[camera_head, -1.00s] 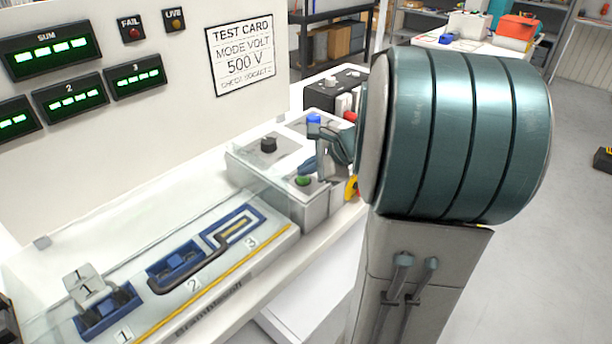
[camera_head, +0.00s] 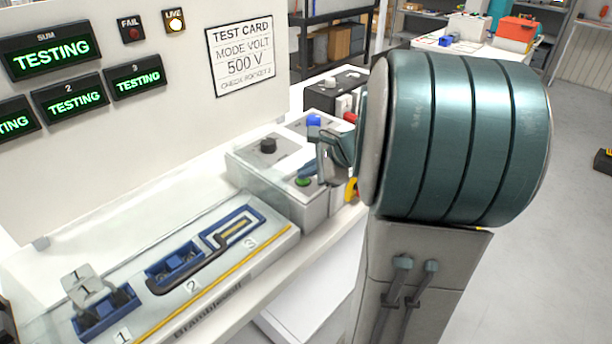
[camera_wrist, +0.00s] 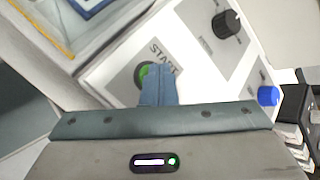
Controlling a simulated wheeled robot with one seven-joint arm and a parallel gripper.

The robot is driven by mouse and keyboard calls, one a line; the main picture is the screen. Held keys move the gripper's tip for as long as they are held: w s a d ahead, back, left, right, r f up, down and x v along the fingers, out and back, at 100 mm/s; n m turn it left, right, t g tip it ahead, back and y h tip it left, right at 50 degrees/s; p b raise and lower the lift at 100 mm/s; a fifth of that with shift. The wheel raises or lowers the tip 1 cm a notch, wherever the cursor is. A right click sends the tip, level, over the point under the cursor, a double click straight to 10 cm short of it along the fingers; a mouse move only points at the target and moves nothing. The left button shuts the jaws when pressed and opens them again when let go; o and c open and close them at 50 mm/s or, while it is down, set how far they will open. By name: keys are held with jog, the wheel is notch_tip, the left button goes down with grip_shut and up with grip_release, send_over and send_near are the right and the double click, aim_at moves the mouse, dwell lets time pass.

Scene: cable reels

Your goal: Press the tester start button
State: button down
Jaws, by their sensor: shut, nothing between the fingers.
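The green start button (camera_head: 304,182) sits on the top of the grey tester control box (camera_head: 313,212). In the wrist view the green button (camera_wrist: 143,73) shows next to the word START, partly hidden behind my fingers. My gripper (camera_wrist: 158,92) is shut and empty, its blue fingertips right at the button; I cannot tell whether they touch it. In the head view my gripper (camera_head: 311,172) is over the box, partly hidden by my arm. The displays (camera_head: 51,54) read TESTING, and the LIVE lamp (camera_head: 175,22) is lit yellow. The FAIL lamp (camera_head: 132,31) is dark.
A clear-covered fixture (camera_head: 215,270) with numbered sockets lies to the left. A test card (camera_head: 240,55) reads MODE VOLT 500 V. Shelves and another table stand behind.

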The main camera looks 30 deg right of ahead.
aim_at(308, 181)
jog(key=shift+r+p, duration=0.55)
jog(key=shift+r, duration=0.2)
jog(key=shift+r, duration=0.15)
notch_tip(308, 181, up, 5)
jog(key=p, duration=0.4)
jog(key=shift+s+d, duration=0.1)
jog(key=shift+s, duration=0.05)
dwell(0.5)
